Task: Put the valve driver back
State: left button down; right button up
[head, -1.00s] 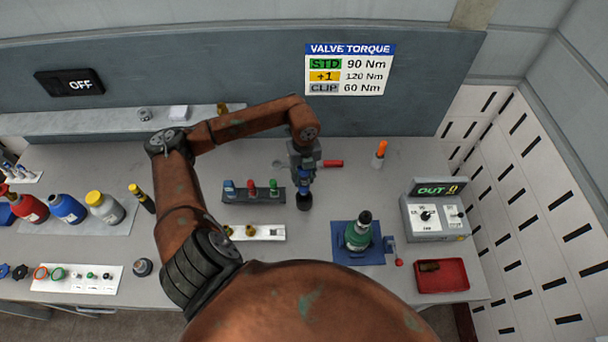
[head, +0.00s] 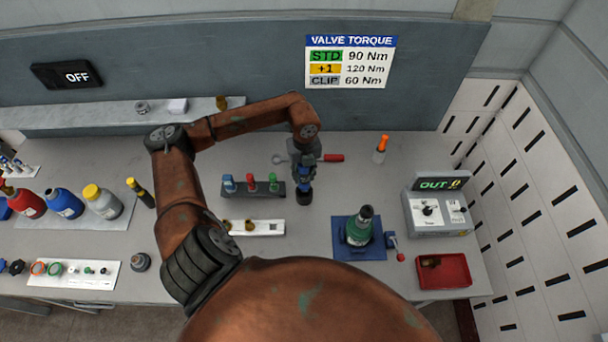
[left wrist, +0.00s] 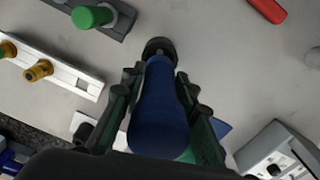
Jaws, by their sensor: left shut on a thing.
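The valve driver (head: 305,190) has a blue handle and a dark round end pointing down. My left gripper (head: 304,172) is shut on it. In the left wrist view its blue handle (left wrist: 158,115) lies between the two fingers, with the dark end beyond the fingertips. It is held just right of a dark grey rack (head: 241,194) with blue, red and green-topped pieces. A corner of this rack shows in the left wrist view (left wrist: 62,9). I cannot tell whether the dark end touches the table. My right gripper is not in view.
A red-handled tool (head: 333,157) lies behind the gripper. A white strip (head: 268,228) with brass fittings is in front of the rack. A control box (head: 438,213) and red tray (head: 460,282) are further right.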

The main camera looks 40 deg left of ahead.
pick_arm(q)
jog(key=shift+r, duration=0.1)
dwell(0.3)
jog(key=shift+f+b, duration=0.5)
jog(key=shift+f, duration=0.2)
jog(key=shift+f+b, duration=0.4)
jog(key=shift+f, duration=0.15)
jog(key=shift+f+b, duration=0.8)
jog(key=shift+f, duration=0.25)
jog(key=shift+f+b, duration=0.7)
jog(key=shift+f, duration=0.3)
jog(key=c, duration=1.4)
grip_release()
jog(key=shift+c, duration=0.2)
jog(key=shift+r, duration=0.1)
